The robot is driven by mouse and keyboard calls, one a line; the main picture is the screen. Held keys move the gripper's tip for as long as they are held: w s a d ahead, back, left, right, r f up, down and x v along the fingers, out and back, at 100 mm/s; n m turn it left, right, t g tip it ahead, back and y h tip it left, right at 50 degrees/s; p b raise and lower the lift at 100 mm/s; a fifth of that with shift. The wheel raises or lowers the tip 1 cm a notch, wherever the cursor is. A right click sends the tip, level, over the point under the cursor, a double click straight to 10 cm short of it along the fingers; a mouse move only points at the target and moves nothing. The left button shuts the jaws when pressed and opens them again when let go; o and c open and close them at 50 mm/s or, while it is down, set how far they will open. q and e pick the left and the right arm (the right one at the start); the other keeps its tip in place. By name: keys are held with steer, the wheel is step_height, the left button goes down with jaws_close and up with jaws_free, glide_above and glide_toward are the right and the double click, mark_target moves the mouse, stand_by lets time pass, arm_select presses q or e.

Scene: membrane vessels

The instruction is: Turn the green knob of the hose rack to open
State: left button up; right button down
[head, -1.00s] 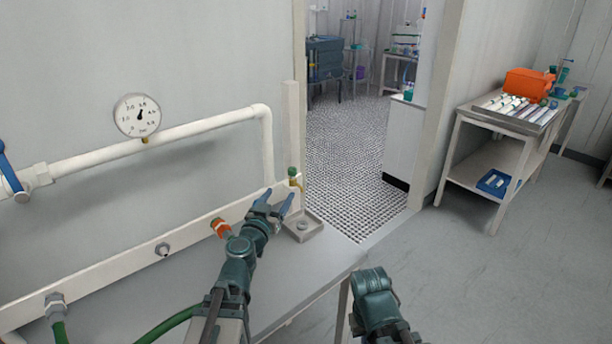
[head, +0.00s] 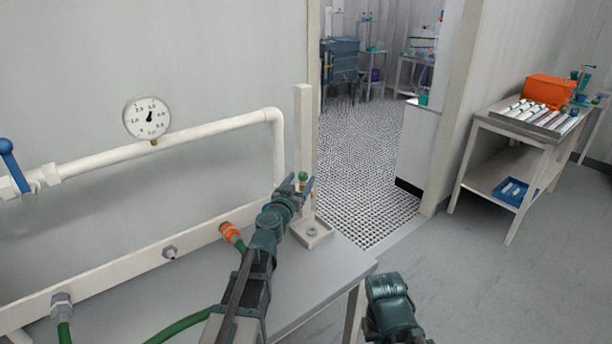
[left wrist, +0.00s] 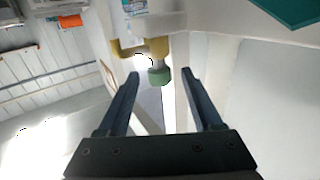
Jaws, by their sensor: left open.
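In the left wrist view the green knob (left wrist: 159,77) lies between the tips of my open left gripper (left wrist: 160,75), in front of a brass-yellow fitting (left wrist: 154,47). I cannot tell whether a finger touches it. My right gripper's fingers are out of the picture.
An orange fitting (head: 230,233) and a green hose (head: 178,326) are by my left arm. A white pipe with a gauge (head: 147,118) runs above. An open doorway is to the right.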

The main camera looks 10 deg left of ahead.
arm_select(q)
steer(key=shift+w+d, duration=0.15)
steer(key=shift+w, duration=1.1)
jaws_close()
